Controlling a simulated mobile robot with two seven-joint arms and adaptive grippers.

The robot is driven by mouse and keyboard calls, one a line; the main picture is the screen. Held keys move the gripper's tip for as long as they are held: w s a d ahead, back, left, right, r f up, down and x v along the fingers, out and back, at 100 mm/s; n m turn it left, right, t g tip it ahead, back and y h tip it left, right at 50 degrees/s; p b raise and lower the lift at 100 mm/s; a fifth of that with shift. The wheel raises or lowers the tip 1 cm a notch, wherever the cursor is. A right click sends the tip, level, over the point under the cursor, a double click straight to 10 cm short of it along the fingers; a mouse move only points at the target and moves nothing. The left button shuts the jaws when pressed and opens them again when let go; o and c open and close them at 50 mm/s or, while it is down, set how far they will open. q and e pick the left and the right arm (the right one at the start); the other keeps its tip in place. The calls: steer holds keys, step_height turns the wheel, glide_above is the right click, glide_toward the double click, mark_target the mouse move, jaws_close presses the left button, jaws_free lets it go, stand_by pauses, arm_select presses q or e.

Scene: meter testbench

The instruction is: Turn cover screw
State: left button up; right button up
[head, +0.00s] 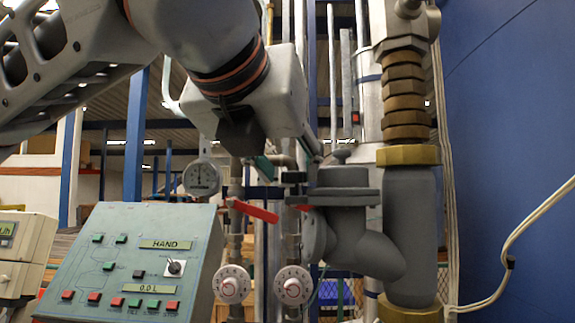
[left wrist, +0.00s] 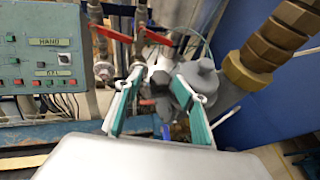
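My left gripper (head: 284,174) reaches down from the upper left in the head view, close to the left side of the grey flanged meter body (head: 345,195). In the left wrist view its two teal-padded fingers (left wrist: 160,88) are spread apart. A small grey part (left wrist: 160,78) of the pipework shows in the gap between them, with no finger clearly touching it. The rounded grey body (left wrist: 205,82) is just right of the right finger. I cannot clearly make out the cover screw. My right gripper is in neither view.
A control panel (head: 130,260) with buttons and displays stands at the left. Red valve levers (head: 252,211), a pressure gauge (head: 201,178) and two white dials (head: 293,287) crowd the pipes. A brass-fitted pipe (head: 406,110) and blue wall (head: 510,130) bound the right.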

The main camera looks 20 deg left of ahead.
arm_select(q)
steer(key=shift+s, duration=0.1)
steer(key=v, duration=0.8)
stand_by(0.3)
steer(key=shift+d, duration=0.1)
